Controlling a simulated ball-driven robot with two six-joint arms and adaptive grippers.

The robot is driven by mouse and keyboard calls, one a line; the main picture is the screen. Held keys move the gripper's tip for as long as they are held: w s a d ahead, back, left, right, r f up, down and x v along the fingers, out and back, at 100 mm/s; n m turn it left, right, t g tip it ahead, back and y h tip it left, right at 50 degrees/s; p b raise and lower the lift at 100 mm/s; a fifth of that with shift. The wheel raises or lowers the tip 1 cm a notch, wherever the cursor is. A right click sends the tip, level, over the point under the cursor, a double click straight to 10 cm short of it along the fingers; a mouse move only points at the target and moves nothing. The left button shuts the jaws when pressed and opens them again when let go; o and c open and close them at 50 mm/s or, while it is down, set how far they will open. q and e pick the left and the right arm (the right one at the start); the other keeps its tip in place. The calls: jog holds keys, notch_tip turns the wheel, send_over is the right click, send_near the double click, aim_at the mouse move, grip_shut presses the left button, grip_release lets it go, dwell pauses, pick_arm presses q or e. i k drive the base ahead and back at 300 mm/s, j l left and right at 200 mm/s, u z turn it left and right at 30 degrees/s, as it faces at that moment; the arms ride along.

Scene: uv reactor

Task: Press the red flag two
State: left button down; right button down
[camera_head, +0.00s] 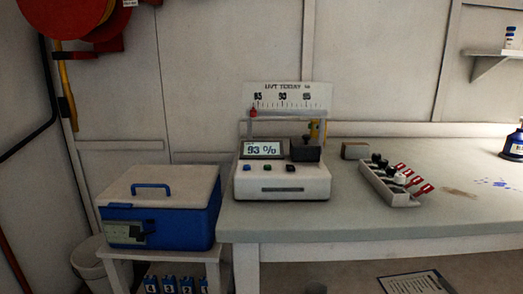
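Red flags with pale markings stick out to the right of a white rack (372,184) on the table. The far flag (401,167), the middle flag (413,180) and the near flag (424,188) form a slanted row. Their markings are too small to read, so I cannot tell which is flag two. Dark-capped items (377,158) stand in the rack beside the flags. Neither of my grippers is in view.
A white tester (282,182) reading 93 % stands at the table's left end. A blue cool box (158,206) is left of the table (330,222). A small grey-brown block (355,150) lies behind the rack. A blue bottle (514,146) stands far right. The front tabletop is clear.

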aim_at(416, 181)
jog(key=j+z, duration=0.1)
jog(key=z, duration=0.25)
jog(key=i+j+z, duration=0.1)
jog(key=z, duration=0.2)
jog(key=j+z, duration=0.2)
jog(key=z, duration=0.15)
jog(key=i, duration=0.05)
